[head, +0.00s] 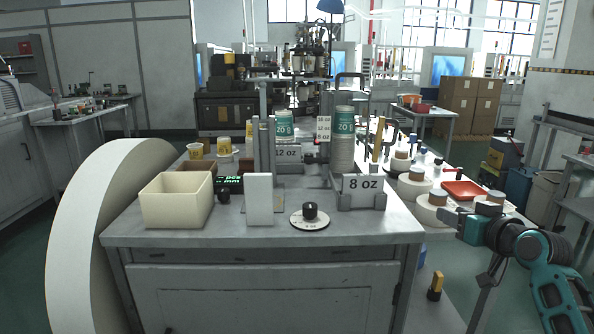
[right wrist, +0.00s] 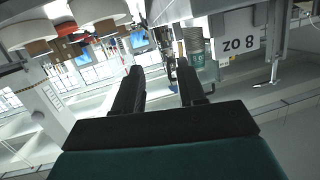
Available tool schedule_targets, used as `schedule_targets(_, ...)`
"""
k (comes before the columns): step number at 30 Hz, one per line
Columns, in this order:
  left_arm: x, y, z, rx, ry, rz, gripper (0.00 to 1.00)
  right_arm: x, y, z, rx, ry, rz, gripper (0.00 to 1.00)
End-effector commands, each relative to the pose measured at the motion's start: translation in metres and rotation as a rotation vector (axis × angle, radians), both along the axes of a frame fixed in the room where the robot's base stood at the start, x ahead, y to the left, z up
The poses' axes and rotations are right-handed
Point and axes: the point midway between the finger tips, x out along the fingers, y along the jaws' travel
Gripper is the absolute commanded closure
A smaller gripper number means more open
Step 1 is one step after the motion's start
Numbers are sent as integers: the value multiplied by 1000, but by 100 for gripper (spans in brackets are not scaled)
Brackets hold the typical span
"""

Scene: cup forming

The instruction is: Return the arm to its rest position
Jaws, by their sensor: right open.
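My right arm comes in from the right edge in the head view, in teal and dark grey. My right gripper (head: 455,217) is to the right of the grey workbench (head: 270,241), apart from it, beside the white rolls. In the right wrist view the two dark fingers of the right gripper (right wrist: 158,92) stand apart with nothing between them. My left gripper is not in view.
The workbench carries a cream bin (head: 177,208), a white block (head: 259,200), a black knob on a dial (head: 310,215) and cup stacks (head: 342,150) behind an "8 OZ" sign (head: 363,190). White rolls (head: 433,211) and a red tray (head: 463,189) lie near the gripper.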

Motion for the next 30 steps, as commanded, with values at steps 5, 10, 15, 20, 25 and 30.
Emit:
schedule_targets(5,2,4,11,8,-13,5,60,-37,27,-84,-53,99,-14,60)
schedule_targets(10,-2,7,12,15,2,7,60,-100,59,-165,-107,191,-15,60)
schedule_targets(15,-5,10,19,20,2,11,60,-181,95,-224,-147,268,3,60)
schedule_targets(20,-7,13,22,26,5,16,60,-258,125,-254,-167,322,28,60)
schedule_targets(25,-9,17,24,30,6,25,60,-311,146,-265,-175,354,48,60)
schedule_targets(30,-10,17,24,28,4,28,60,-328,152,-266,-175,361,53,60)
